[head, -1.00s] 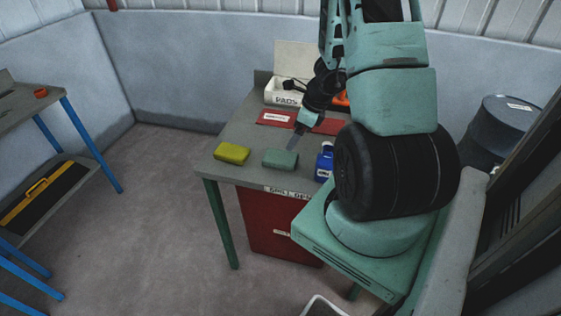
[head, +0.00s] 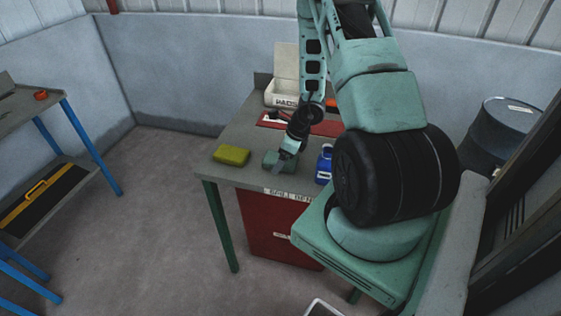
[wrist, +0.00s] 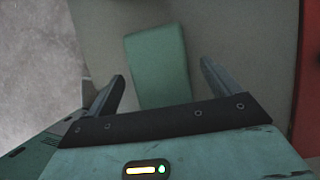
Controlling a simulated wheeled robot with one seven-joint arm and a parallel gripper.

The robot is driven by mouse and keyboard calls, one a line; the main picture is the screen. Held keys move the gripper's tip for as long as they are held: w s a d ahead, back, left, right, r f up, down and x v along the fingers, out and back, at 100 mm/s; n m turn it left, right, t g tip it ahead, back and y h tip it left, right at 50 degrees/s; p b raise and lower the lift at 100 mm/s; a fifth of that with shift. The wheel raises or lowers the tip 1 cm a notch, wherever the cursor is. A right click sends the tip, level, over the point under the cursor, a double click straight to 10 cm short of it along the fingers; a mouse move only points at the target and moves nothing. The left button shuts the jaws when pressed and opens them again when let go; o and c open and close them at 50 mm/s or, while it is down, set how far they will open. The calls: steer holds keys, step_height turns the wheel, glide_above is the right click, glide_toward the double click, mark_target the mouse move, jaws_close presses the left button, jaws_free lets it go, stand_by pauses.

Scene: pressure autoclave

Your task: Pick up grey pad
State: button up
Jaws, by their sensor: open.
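The pad (head: 272,159), a grey-green block, lies on the grey table, partly hidden behind my gripper in the head view. In the wrist view the pad (wrist: 158,62) lies ahead of and between the two open fingers. My gripper (head: 277,170) points down at the pad's right part in the head view. In the wrist view the gripper (wrist: 160,80) is open and nothing is clamped in it. I cannot tell how far the fingertips are above the table.
A yellow pad (head: 231,155) lies to the left on the table (head: 226,172). A blue bottle (head: 324,164) stands close on the right. Behind are a red mat (head: 325,127) and a white box labelled PADS (head: 281,95). The table's front edge is near.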

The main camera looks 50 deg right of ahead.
steer(key=c, duration=1.1)
steer(key=shift+o, duration=0.2)
steer(key=shift+r, duration=0.15)
